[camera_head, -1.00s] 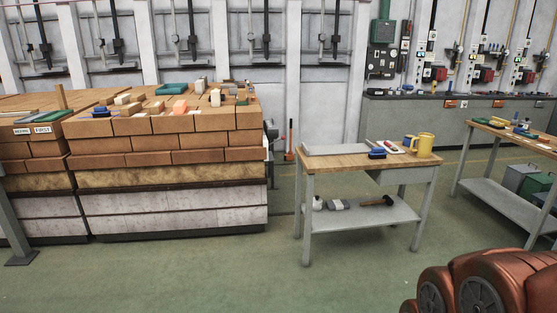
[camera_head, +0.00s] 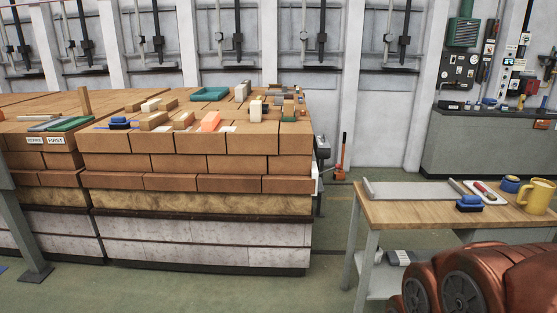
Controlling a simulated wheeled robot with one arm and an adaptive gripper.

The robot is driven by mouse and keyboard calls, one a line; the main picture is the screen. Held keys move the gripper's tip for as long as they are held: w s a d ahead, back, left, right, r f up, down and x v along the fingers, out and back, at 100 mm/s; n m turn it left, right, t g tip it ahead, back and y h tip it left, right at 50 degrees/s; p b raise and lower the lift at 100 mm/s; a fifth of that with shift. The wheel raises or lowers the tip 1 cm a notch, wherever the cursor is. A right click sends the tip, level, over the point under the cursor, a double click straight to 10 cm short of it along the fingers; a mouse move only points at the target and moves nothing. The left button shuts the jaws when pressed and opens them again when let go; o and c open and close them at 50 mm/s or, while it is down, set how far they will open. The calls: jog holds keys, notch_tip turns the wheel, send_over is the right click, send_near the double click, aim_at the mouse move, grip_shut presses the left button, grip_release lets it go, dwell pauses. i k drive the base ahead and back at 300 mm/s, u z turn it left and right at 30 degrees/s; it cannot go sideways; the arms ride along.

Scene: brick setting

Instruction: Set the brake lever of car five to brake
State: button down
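A brick-loaded car (camera_head: 200,228) with pale lower side panels stands at left centre in the head view. No number five shows on it. Beyond its right end stands an upright dark handle with an orange-red lower part (camera_head: 340,170); I cannot tell whether this is the brake lever or which position it is in. Dark and grey metal fittings (camera_head: 322,150) show at the car's right end, partly hidden by it. My gripper is out of view; only a copper-coloured part of my own arm shows at lower right.
A wooden-topped workbench (camera_head: 420,205) at right carries a yellow mug (camera_head: 536,196), a blue-topped brush (camera_head: 469,203) and a white tray (camera_head: 486,194). A grey post (camera_head: 22,230) stands at far left. Green floor (camera_head: 185,287) is open in front.

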aim_at(338, 166)
jog(key=u, duration=0.3)
jog(key=i, duration=2.4)
jog(key=u, duration=0.2)
